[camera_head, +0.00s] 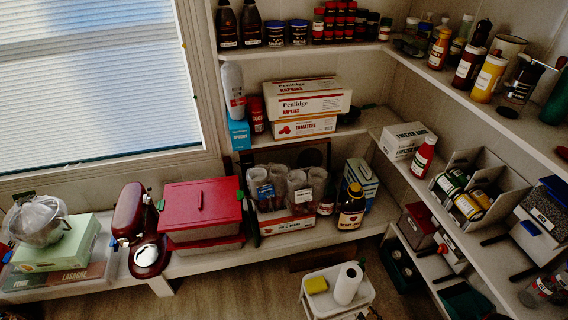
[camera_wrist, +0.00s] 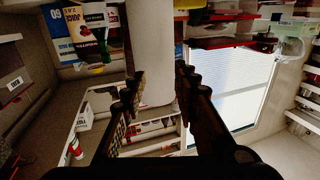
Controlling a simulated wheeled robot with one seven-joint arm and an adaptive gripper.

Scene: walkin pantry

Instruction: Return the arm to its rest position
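My gripper (camera_wrist: 160,74) shows in the wrist view, with its two dark fingers apart.
Stocked shelves (camera_head: 470,85) line the right wall, and a low bench (camera_head: 210,264) runs under the window (camera_head: 95,80). A white cart (camera_head: 318,302) with a paper roll (camera_head: 346,283) and a yellow sponge (camera_head: 317,285) stands at the bottom. Wooden floor (camera_head: 235,295) shows left of it.

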